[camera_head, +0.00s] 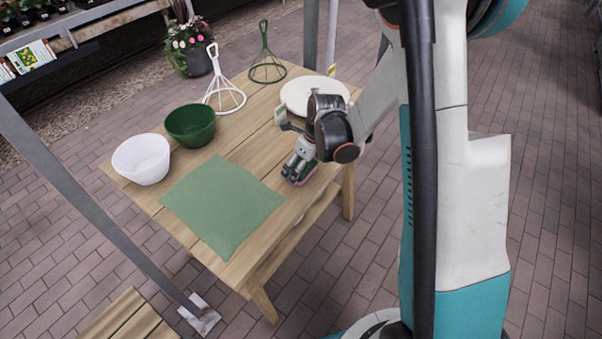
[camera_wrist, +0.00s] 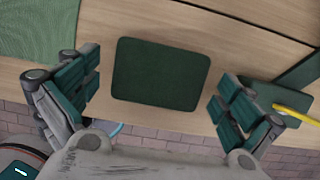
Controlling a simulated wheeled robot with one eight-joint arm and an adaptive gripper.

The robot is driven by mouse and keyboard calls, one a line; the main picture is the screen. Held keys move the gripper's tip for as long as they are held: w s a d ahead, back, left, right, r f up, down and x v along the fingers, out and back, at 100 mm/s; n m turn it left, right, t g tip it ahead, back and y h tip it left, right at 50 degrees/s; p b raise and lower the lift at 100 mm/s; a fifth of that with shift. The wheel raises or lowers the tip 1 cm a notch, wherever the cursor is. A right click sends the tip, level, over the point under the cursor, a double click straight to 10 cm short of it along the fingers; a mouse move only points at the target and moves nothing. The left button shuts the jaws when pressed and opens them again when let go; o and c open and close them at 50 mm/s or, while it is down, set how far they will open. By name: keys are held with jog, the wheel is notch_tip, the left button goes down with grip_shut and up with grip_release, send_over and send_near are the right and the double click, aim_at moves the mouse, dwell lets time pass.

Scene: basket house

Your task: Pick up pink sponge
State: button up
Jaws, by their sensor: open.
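My gripper (camera_head: 298,168) points down over the right side of the wooden table. In the head view, a pink edge of the sponge (camera_head: 302,182) shows just under the fingers, and the rest is hidden by them. In the wrist view, my gripper (camera_wrist: 156,96) is open, with one finger on each side of a dark green rounded rectangle (camera_wrist: 160,74). This looks like the top face of the sponge, lying flat on the planks. There is a visible gap between it and each finger. No pink shows in the wrist view.
On the wooden table (camera_head: 165,209) are a green cloth (camera_head: 220,205), a white bowl (camera_head: 141,160), a green bowl (camera_head: 190,126), a white wire stand (camera_head: 226,98), a green wire stand (camera_head: 267,70) and a cream round plate (camera_head: 300,92). A grey post (camera_head: 90,205) crosses the left.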

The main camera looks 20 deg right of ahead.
jog(key=c, duration=0.8)
jog(key=shift+o, duration=0.2)
notch_tip(320, 180, up, 20)
jog(key=p, duration=0.6)
jog(key=shift+p, duration=0.35)
jog(key=shift+c, duration=1.1)
